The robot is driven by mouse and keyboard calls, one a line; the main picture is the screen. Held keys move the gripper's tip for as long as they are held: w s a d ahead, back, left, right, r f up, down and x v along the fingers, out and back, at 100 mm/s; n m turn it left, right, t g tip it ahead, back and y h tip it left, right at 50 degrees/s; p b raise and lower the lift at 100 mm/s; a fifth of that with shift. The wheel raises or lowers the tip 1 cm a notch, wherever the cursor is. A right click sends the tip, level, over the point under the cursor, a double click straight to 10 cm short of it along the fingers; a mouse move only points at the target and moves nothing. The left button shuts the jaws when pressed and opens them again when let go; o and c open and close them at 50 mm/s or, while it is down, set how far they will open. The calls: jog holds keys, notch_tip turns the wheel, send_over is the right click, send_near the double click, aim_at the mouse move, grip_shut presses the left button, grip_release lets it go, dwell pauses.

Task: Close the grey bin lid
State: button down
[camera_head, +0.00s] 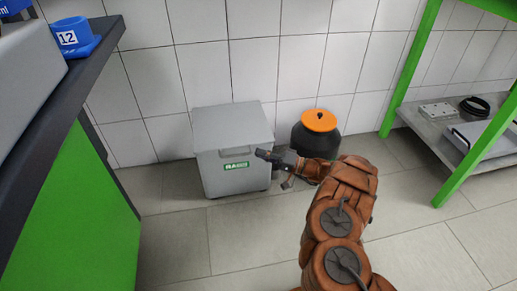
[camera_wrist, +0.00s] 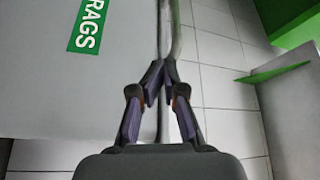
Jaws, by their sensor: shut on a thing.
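The grey bin (camera_head: 215,181) stands on the floor against the tiled wall, with a green label on its front. Its grey lid (camera_head: 230,122) lies over the top and looks flat, with no clear gap in the head view. My gripper (camera_head: 261,154) is at the lid's front edge, right of the middle. In the wrist view, the fingers of my gripper (camera_wrist: 160,72) meet at a thin grey edge beside the bin's front (camera_wrist: 60,90) and its RAGS label (camera_wrist: 87,27). The fingers are shut on this lid edge or handle; they hide the exact contact.
A black drum (camera_head: 315,142) with an orange lid (camera_head: 319,120) stands right of the bin. A green-framed shelf (camera_head: 445,130) is at the right. A green cabinet with a dark top (camera_head: 75,215) is at the left. The floor (camera_head: 185,245) in front of the bin is clear.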

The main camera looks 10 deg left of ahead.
jog(key=w+d+f, duration=0.2)
jog(key=d, duration=0.5)
jog(key=shift+w, duration=0.3)
jog(key=shift+y, duration=0.3)
